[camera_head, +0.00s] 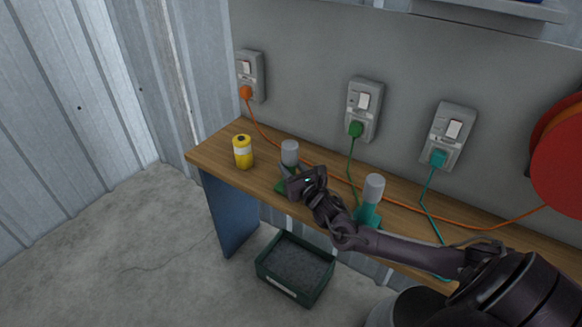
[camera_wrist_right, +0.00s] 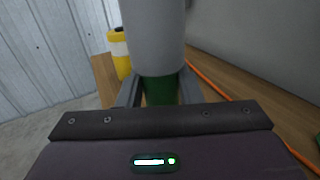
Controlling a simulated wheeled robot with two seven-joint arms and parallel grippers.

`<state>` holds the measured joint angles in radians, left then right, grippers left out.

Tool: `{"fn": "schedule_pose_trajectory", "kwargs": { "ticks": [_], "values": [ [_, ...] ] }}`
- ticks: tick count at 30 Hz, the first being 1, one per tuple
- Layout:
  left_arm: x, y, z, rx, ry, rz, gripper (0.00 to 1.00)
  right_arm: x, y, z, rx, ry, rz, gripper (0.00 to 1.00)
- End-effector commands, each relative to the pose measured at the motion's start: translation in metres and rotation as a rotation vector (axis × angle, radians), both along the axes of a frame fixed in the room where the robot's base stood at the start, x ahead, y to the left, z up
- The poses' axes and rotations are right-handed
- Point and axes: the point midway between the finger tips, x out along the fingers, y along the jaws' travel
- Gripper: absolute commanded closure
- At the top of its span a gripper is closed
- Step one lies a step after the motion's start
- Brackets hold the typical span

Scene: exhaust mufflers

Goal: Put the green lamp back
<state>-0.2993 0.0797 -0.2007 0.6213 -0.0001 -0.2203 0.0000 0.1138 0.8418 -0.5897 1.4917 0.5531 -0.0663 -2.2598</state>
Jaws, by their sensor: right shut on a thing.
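The green lamp (camera_head: 290,153) stands upright on the wooden bench, with a grey cylindrical top and a green lower part. Its green part is partly hidden by my right gripper (camera_head: 288,182). In the right wrist view the lamp's grey top (camera_wrist_right: 153,35) and green body (camera_wrist_right: 160,90) rise between the two fingers of my right gripper (camera_wrist_right: 160,95), which is shut on it. I cannot tell whether the lamp's base touches the bench. My left gripper does not show.
A teal lamp (camera_head: 374,188) stands to the right on the bench (camera_head: 218,155). A yellow can (camera_head: 243,151) stands at left. Orange, green and teal cords run from wall sockets (camera_head: 364,108). A dark green crate (camera_head: 263,273) sits on the floor. A red reel (camera_head: 562,160) is at right.

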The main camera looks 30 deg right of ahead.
Motion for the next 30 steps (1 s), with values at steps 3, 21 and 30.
{"fn": "schedule_pose_trajectory", "kwargs": {
  "ticks": [3, 21, 30],
  "values": [
    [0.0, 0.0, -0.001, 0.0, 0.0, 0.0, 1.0, 0.0, 0.0, -0.002, 0.0, 0.0, 0.0, 0.59],
    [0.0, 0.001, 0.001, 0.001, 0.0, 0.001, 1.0, -0.022, 0.001, -0.001, -0.002, 0.004, 0.002, 0.46],
    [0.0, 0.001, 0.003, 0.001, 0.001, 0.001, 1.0, -0.084, 0.007, 0.0, -0.002, 0.005, 0.002, 0.46]
  ]
}}
